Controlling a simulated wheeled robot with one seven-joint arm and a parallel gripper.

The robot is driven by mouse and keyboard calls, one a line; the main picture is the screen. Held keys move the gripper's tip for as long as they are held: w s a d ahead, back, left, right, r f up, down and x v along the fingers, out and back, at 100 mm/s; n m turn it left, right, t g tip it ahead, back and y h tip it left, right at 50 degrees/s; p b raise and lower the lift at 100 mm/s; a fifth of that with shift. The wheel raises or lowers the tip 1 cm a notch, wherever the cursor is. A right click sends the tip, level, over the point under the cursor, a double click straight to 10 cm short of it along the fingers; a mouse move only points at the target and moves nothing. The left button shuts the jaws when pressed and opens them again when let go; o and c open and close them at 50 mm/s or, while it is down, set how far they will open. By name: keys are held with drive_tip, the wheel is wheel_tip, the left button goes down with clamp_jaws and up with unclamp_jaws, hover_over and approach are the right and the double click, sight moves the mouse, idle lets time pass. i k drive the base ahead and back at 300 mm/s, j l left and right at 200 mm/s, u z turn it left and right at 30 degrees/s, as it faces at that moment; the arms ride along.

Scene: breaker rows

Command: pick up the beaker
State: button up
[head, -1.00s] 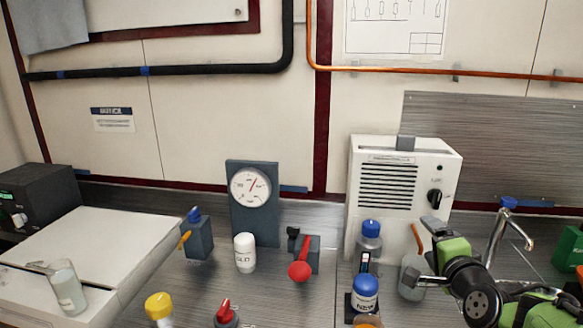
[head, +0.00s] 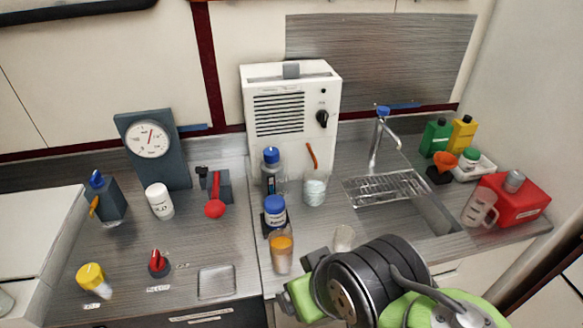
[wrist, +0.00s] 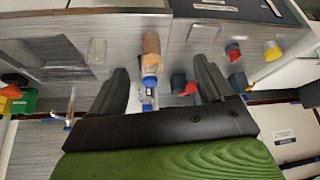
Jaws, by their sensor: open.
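Several glass vessels could be the beaker. A clear one with pale contents (head: 314,192) and an orange rod stands by the white unit. One with orange contents (head: 281,254) stands at the bench front; it also shows in the wrist view (wrist: 151,43). A small clear glass (head: 344,238) is partly hidden behind my arm; it appears faintly in the wrist view (wrist: 97,50). A clear handled jug (head: 479,208) stands at the right. In the wrist view, my gripper (wrist: 160,68) is open and empty, with the orange-filled vessel seen between its fingers.
Blue-capped bottles (head: 275,211) stand close behind the orange-filled vessel. The white unit (head: 293,120) rises behind them. The sink rack (head: 387,188) and tap (head: 378,140) lie right. A red container (head: 515,198) is far right.

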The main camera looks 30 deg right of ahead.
sight(315, 181)
drive_tip(key=k+l+u, duration=0.15)
drive_tip(key=l+u, duration=0.2)
drive_tip(key=k+l+u, duration=0.2)
drive_tip(key=u, duration=0.15)
drive_tip(key=k+l+u, duration=0.2)
drive_tip(key=l+u, duration=0.15)
drive_tip(key=i+l+u, duration=0.2)
drive_tip(key=k+j, duration=0.05)
